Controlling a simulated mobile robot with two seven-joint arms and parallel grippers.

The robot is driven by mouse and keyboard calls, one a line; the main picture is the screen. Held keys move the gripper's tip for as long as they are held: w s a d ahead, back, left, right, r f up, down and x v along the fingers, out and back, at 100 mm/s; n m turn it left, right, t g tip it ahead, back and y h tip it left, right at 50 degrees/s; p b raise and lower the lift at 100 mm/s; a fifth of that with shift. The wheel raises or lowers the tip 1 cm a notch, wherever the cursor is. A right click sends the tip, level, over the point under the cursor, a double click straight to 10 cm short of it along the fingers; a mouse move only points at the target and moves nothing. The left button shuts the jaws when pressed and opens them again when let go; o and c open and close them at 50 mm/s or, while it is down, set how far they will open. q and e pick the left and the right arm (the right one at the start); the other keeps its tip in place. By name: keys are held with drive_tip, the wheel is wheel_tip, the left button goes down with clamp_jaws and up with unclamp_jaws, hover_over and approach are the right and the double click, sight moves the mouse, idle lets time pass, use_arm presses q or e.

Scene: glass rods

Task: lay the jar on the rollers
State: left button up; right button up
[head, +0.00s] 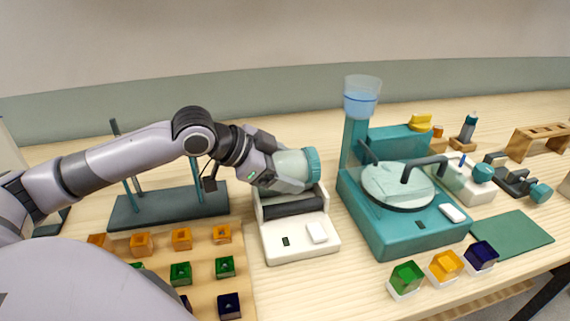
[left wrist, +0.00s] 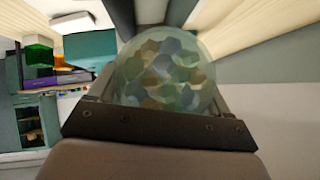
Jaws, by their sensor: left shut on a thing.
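The jar (head: 291,170) is a pale translucent cylinder with a teal lid (head: 313,166). It lies on its side, lid to the right, above or on the back of the roller machine. My left gripper (head: 268,170) is shut on the jar's left end. In the left wrist view the jar's rounded glass end (left wrist: 166,72) fills the space above the dark gripper edge. The roller machine (head: 303,243) is a white box with dark rollers (head: 293,207) on top. I cannot tell whether the jar touches the rollers. My right gripper is not in view.
A teal machine (head: 388,232) with a round lid and a clear blue-filled cup stands close on the right. A dark rod stand (head: 170,207) is behind my left arm. A wooden board (head: 208,268) with coloured blocks lies at front left. Coloured cubes (head: 446,265) stand at front right.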

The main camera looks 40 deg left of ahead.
use_arm(q)
drive_tip(key=shift+f+b, duration=0.4)
drive_tip(key=shift+f, duration=0.8)
drive_tip(key=o, duration=1.4)
drive_tip(key=shift+c, duration=0.2)
drive_tip(key=shift+f, duration=0.1)
drive_tip(key=shift+v, duration=2)
drive_tip(key=shift+s+a+r, duration=0.25)
drive_tip(key=shift+s+r, duration=0.15)
drive_tip(key=shift+s, duration=0.05)
drive_tip(key=shift+v, duration=0.8)
